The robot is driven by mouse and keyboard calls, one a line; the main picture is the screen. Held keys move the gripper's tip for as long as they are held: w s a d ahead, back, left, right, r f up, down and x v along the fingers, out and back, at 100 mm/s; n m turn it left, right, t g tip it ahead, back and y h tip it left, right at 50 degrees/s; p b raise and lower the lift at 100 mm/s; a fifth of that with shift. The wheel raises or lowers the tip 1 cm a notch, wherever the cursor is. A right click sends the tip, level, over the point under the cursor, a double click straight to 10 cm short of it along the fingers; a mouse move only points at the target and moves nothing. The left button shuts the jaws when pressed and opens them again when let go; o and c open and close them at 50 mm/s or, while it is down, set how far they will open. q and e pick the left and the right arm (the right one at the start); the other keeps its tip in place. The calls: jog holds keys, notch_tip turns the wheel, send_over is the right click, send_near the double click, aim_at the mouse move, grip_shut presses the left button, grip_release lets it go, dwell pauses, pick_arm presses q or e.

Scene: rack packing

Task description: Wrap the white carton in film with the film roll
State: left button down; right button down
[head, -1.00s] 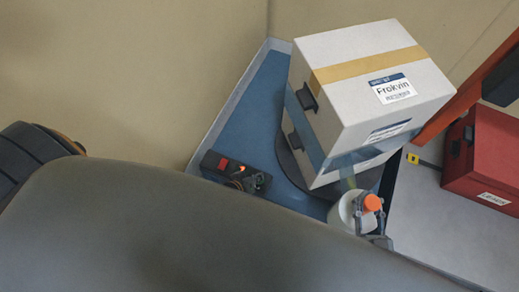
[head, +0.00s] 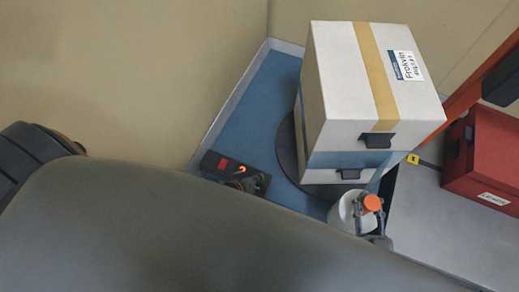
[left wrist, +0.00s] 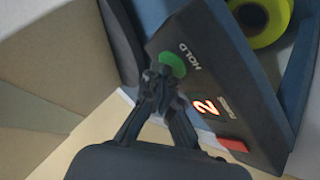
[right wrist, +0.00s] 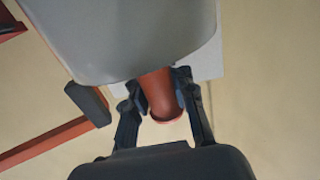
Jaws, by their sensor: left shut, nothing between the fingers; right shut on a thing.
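The white carton (head: 340,70), with tan tape and a label on top, stands on a dark round turntable (head: 288,150). A bluish film band (head: 340,160) runs around its lower part, between two dark handles. The white film roll (head: 342,211) is upright beside the carton's near side, and a strip of film reaches from it towards the carton. My right gripper (right wrist: 158,88) is shut on the roll's orange handle (right wrist: 158,100). My left gripper (left wrist: 163,82) is shut and empty, its tips at the green HOLD button (left wrist: 173,64) of the control box (left wrist: 225,75). Whether they press it is unclear.
The control box shows a lit 2 and a red button (left wrist: 233,144). A yellow-green ring (left wrist: 268,22) lies beyond it. A red case (head: 485,150) stands on the grey surface at right, near an orange post (head: 462,100).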

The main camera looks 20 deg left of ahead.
jog(key=shift+r, duration=0.1)
dwell(0.6)
pick_arm(q)
jog(key=shift+r, duration=0.85)
jog(key=shift+r, duration=2.5)
dwell(0.7)
